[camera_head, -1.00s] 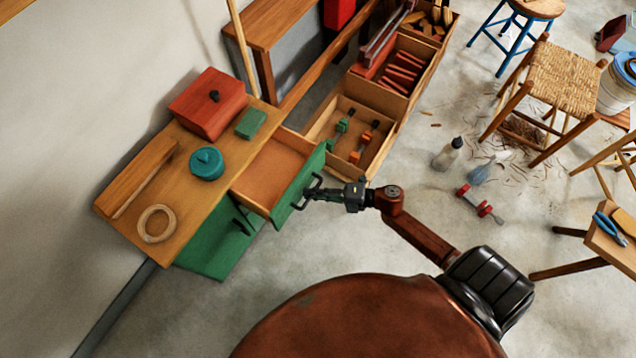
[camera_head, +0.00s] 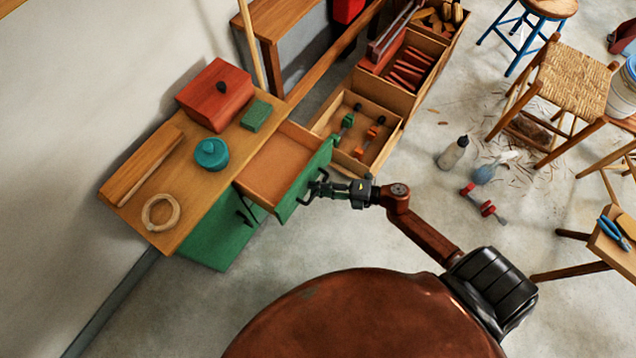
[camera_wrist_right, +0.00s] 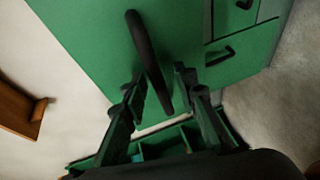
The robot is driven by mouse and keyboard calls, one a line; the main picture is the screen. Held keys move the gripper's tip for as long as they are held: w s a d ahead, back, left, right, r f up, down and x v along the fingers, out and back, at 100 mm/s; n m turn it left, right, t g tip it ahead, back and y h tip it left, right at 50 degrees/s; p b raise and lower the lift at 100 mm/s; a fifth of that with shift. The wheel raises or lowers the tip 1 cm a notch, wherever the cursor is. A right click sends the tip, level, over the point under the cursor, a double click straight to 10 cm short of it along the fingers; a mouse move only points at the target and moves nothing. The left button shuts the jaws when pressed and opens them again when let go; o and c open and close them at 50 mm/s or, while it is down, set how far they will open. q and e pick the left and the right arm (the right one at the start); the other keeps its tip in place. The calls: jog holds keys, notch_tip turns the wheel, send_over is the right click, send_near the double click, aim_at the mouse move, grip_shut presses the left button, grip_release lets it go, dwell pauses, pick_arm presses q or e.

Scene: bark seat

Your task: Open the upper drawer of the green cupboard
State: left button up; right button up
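The green cupboard (camera_head: 222,240) stands against the wall with a wooden top. Its upper drawer (camera_head: 276,168) is pulled well out, and its inside looks empty. The drawer has a green front and a dark bar handle (camera_head: 305,197). My right gripper (camera_head: 318,188) is at this handle. In the right wrist view the fingers of my right gripper (camera_wrist_right: 160,95) stand apart on either side of the handle (camera_wrist_right: 148,60), with gaps showing between. My left gripper is not in view.
On the cupboard top are a red box (camera_head: 215,95), a green block (camera_head: 256,116), a teal pot (camera_head: 211,154), a wooden ring (camera_head: 160,212) and a plank (camera_head: 143,167). A wooden crate (camera_head: 392,140) with clamps stands beside the drawer.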

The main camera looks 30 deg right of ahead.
jog(key=v, duration=1.2)
jog(key=shift+r, duration=0.1)
